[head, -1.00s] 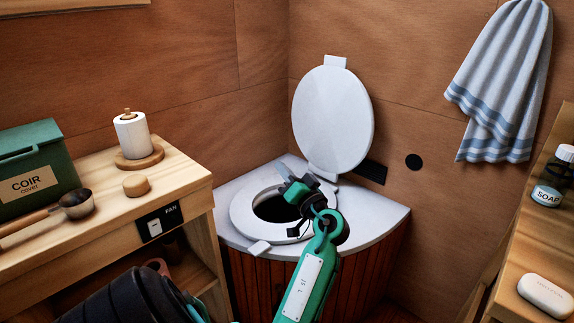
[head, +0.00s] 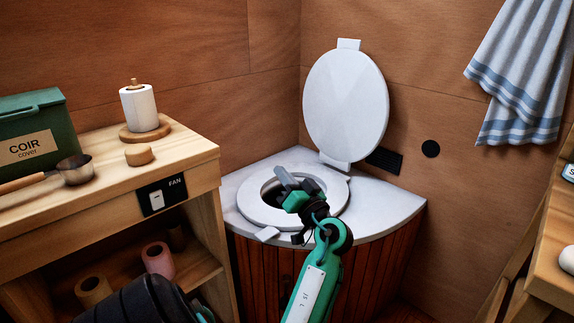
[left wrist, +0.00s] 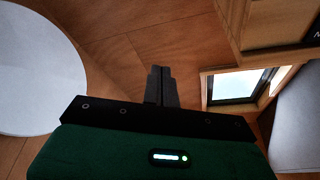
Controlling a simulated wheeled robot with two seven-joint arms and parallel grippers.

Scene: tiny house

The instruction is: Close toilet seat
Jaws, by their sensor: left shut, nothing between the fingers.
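The toilet lid (head: 346,100) is a white oval that stands upright at the back of the corner toilet, near the wall. The white seat ring (head: 257,212) lies flat around the dark opening. My left gripper (head: 282,176) is above the ring and opening, in front of the raised lid and apart from it. It hides part of the ring. In the left wrist view its fingers (left wrist: 160,86) are together with nothing between them, and a white rounded panel, likely the lid (left wrist: 35,70), fills the left side. My right gripper is not in view.
A wooden shelf unit (head: 110,195) stands at the left with a green coir box (head: 32,135), a metal scoop (head: 75,170) and a paper roll (head: 140,108). A wooden counter (head: 555,270) is at the right. A striped towel (head: 525,70) hangs on the wall.

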